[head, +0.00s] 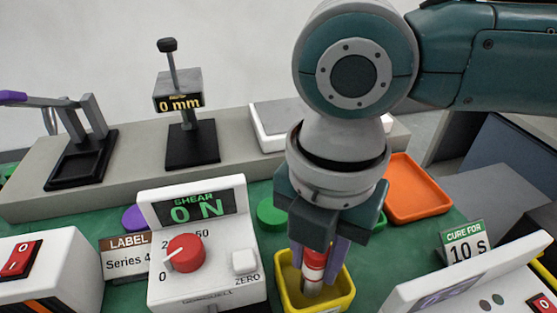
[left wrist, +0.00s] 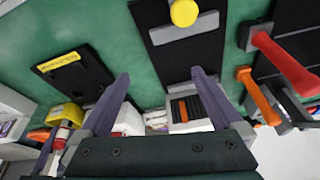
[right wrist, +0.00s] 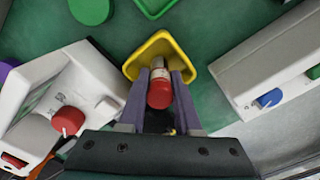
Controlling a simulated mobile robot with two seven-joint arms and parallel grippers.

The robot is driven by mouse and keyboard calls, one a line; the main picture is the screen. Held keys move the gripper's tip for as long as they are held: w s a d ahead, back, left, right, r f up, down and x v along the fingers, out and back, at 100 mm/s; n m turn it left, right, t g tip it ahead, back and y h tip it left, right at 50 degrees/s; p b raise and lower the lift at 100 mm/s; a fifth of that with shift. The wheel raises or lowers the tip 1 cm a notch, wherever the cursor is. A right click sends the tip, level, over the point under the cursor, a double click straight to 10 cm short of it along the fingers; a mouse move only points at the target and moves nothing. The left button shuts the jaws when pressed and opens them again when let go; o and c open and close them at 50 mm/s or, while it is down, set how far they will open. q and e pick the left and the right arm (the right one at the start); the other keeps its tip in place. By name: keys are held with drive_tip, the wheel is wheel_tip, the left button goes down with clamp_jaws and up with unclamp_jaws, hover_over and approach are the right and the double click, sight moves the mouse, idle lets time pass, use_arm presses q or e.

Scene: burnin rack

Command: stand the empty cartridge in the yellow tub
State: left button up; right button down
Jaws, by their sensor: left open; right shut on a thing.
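The yellow tub (head: 342,298) stands on the green bench top in the lower middle of the head view. It also shows in the right wrist view (right wrist: 184,57). My right gripper (head: 315,268) points down over the tub and is shut on the cartridge (head: 314,272), which has a red top and a white lower part. The cartridge looks upright with its lower end inside the tub; I cannot tell whether it touches the tub floor. The cartridge shows between the fingers in the right wrist view (right wrist: 160,88). My left gripper (left wrist: 161,77) is open and empty.
The shear meter (head: 207,245) with a red knob stands left of the tub. An orange tray (head: 417,190) lies behind right. A "cure for 10 s" sign (head: 465,244) and a white machine (head: 470,288) stand to the right. A grey shelf (head: 40,190) with black stands runs behind.

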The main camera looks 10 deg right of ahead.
drive_tip(key=c, duration=0.6)
unclamp_jaws()
use_arm(q)
wheel_tip(320, 180, up, 2)
drive_tip(key=shift+r+p, duration=0.15)
drive_tip(key=shift+p, duration=1.05)
use_arm(e)
wheel_tip(320, 180, up, 12)
drive_tip(key=shift+r, duration=0.15)
